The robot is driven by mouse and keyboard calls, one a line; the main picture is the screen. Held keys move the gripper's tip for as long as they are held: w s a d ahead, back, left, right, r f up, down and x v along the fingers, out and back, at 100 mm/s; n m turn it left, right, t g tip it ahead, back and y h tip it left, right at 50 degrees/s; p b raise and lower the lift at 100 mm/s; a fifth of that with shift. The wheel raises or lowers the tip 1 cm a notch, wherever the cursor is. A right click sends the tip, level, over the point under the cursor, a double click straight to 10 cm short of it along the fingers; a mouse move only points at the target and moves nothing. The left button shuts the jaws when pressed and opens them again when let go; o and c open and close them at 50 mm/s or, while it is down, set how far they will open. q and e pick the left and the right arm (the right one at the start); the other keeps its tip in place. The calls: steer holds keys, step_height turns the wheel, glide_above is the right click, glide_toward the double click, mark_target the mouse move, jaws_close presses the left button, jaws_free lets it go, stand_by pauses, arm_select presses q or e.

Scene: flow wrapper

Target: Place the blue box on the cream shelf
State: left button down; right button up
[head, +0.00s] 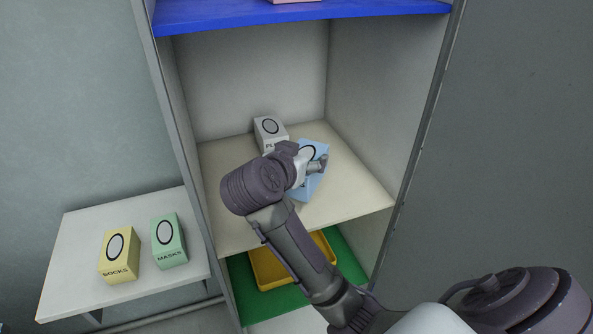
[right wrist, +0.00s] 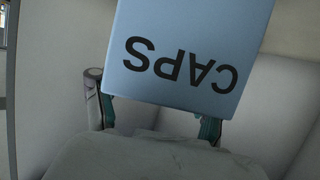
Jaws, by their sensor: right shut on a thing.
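The blue box (head: 316,181) is in the cabinet's middle compartment, over the cream shelf (head: 350,188). In the right wrist view the blue box (right wrist: 190,50) fills the top middle, with "CAPS" upside down on it. My right gripper (head: 310,168) is shut on the box; its two fingers also show at the box's sides in the right wrist view (right wrist: 160,122). I cannot tell whether the box's bottom touches the shelf. My wrist and gripper hide part of the box. My left gripper is not in view.
A grey-white box (head: 269,131) stands on the cream shelf behind the blue box. A blue shelf (head: 300,12) is above; a green shelf (head: 260,307) with a yellow tray (head: 262,277) is below. A white side table (head: 75,250) holds yellow and green boxes. The cream shelf's right part is free.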

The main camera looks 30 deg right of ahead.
steer(key=shift+w+a+f, duration=0.1)
steer(key=shift+w+f, duration=0.15)
steer(key=shift+w, duration=0.2)
steer(key=shift+w+a+f, duration=0.1)
steer(key=shift+w+f, duration=0.15)
steer(key=shift+w, duration=0.2)
steer(key=shift+f, duration=0.35)
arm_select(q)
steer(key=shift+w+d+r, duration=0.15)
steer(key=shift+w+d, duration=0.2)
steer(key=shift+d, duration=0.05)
arm_select(e)
steer(key=shift+f, duration=1.7)
steer(key=o, duration=1.2)
steer(key=shift+f, duration=0.1)
